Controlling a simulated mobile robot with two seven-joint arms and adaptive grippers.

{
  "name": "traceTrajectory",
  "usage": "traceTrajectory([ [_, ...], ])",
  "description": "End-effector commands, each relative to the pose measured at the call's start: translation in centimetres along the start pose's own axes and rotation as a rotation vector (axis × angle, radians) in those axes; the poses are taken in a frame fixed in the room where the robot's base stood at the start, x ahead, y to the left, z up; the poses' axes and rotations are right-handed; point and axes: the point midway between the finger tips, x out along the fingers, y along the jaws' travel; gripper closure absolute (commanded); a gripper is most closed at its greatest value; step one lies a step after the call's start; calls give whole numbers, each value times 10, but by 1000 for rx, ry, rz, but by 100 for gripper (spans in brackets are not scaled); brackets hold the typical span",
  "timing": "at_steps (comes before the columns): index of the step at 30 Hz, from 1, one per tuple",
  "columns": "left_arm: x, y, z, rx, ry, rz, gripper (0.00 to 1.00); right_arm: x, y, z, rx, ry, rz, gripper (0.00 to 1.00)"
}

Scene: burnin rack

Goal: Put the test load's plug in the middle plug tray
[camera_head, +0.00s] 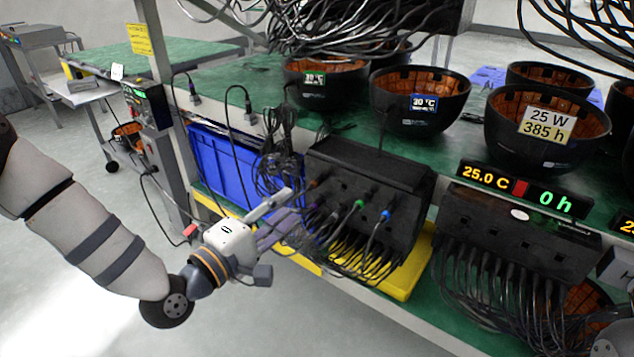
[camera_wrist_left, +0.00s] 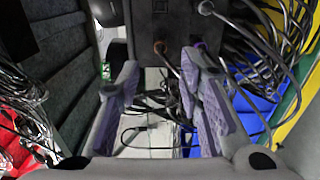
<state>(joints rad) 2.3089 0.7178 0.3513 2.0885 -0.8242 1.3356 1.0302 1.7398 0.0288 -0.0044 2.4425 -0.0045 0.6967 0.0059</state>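My left gripper (camera_head: 292,208) is open, its fingers pointing at the left part of a black socket block (camera_head: 365,165). Brown, green (camera_head: 359,204) and blue (camera_head: 385,215) plugs sit in the block. In the left wrist view, the open fingers (camera_wrist_left: 165,88) have a gap between them. A loose red-tipped cable end (camera_head: 190,230) hangs left of the gripper, below a small unit (camera_head: 150,105) with a green display. I cannot tell which is the test load's plug. A pale part at the bottom right corner may be my right gripper.
A yellow tray (camera_head: 408,278) lies under the black block, with many cables hanging over it. A blue bin (camera_head: 218,165) stands behind the gripper. Another socket block (camera_head: 520,228) with cables stands right. Black bowls (camera_head: 420,98) line the green shelf. Floor at lower left is clear.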

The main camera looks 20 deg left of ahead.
Motion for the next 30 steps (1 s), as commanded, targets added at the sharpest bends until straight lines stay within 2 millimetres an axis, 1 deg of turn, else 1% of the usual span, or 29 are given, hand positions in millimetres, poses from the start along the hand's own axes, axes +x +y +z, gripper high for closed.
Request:
traceTrajectory([
  [4,3,-1,0,1,-1,-1,67,2,0,0,0,-3,0,0],
  [7,12,-3,1,1,-2,-3,67,6,0,1,0,-11,1,0],
  [15,52,-4,1,1,-1,-2,67,23,0,2,0,-38,1,0],
  [21,77,-3,0,1,-1,-2,67,30,0,2,0,-50,2,0],
  [25,87,-2,0,1,-1,-2,67,33,0,3,0,-54,2,0],
  [30,90,-1,1,1,-2,-2,67,34,0,3,0,-55,2,0],
])
